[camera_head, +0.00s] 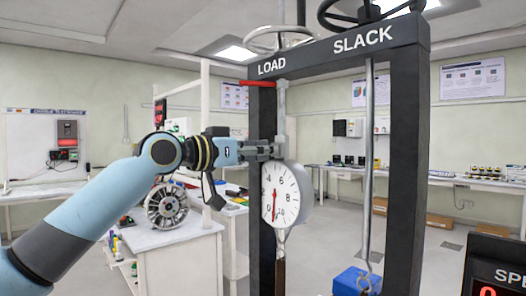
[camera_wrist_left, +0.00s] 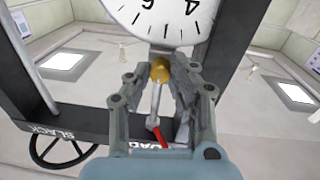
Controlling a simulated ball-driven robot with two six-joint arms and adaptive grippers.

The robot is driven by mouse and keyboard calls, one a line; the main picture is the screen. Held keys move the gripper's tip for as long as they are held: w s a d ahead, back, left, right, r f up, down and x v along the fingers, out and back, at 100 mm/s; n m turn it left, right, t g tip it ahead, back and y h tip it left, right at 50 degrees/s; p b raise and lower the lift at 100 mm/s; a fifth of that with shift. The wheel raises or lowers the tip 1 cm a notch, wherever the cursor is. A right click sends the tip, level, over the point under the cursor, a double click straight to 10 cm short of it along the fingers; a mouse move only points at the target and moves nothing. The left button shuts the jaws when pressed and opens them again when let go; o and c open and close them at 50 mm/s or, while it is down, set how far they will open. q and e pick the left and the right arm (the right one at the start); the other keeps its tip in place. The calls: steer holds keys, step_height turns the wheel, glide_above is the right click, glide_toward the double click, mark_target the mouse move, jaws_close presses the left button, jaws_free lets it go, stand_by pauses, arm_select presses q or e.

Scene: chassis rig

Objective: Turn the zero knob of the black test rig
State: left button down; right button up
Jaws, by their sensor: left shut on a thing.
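The black test rig (camera_head: 405,150) stands in front of me, its top beam lettered LOAD and SLACK. A round white dial (camera_head: 288,193) hangs under the LOAD side, its red pointer aimed almost straight down, near the 0. My left gripper (camera_head: 280,150) is at the top of the dial, coming in from the left. In the left wrist view the dial (camera_wrist_left: 168,18) appears upside down. There my left gripper (camera_wrist_left: 161,74) is shut on a small brass knob (camera_wrist_left: 160,70) at the dial's edge. The knob is hidden in the head view. My right gripper is not in view.
A red bar (camera_head: 258,83) sticks out at the LOAD post's top. Handwheels (camera_head: 279,38) sit above the beam. A rod (camera_head: 369,160) hangs under SLACK, with a blue block (camera_head: 355,281) at its lower end. A white bench (camera_head: 170,238) with a metal wheel stands behind my left arm.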

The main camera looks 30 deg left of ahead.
arm_select(q)
steer(key=shift+m+b, duration=2.45)
steer(key=shift+m, duration=1.25)
steer(key=c, duration=1.2)
jaws_free()
steer(key=shift+o, duration=0.2)
